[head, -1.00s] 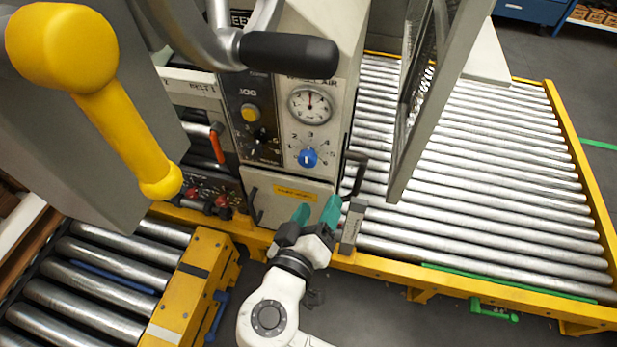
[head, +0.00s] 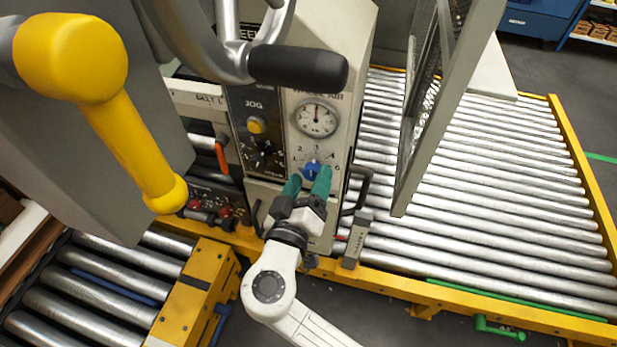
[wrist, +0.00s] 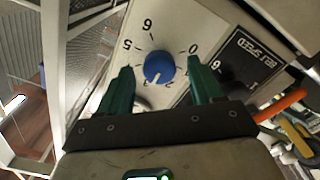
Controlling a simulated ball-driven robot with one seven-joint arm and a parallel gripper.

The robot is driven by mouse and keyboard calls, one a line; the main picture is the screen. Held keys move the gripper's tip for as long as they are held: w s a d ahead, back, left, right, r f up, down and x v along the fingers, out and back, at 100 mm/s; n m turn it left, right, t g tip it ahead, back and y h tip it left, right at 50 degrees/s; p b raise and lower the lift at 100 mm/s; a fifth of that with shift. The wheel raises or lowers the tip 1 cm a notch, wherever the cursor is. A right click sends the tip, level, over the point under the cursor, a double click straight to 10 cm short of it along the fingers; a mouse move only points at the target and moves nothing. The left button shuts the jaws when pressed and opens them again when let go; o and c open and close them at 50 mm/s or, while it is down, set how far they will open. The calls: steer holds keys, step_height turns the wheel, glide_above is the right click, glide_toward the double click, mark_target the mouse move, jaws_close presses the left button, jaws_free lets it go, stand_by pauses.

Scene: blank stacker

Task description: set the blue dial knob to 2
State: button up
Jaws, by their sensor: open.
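The blue dial knob (head: 312,169) is on the pale front panel of the machine, with numbers around it. In the wrist view the knob (wrist: 158,67) appears upside down, its pale mark pointing down towards the low-middle numbers; the exact setting is hard to read. My gripper (head: 308,178) is at the panel, its green fingers pointing at the knob. In the wrist view my gripper (wrist: 159,72) is open, one finger on each side of the knob, with visible gaps. I cannot tell how far the fingertips are from the panel.
A round gauge (head: 316,118) is above the knob. A black panel with a yellow button (head: 256,126) is to its left. A black handle (head: 298,66) overhangs the panel, and a dark pull handle (head: 359,190) is close on the right. A roller conveyor (head: 480,200) lies further right.

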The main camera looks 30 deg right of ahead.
steer(key=shift+w+d, duration=0.2)
steer(key=shift+c, duration=0.5)
steer(key=c, duration=1)
steer(key=shift+o, duration=0.2)
steer(key=shift+n, duration=0.3)
steer(key=n+p, duration=0.2)
steer(key=n, duration=0.2)
steer(key=shift+r, duration=0.15)
steer(key=shift+n+p, duration=1.05)
steer(key=shift+n, duration=1.05)
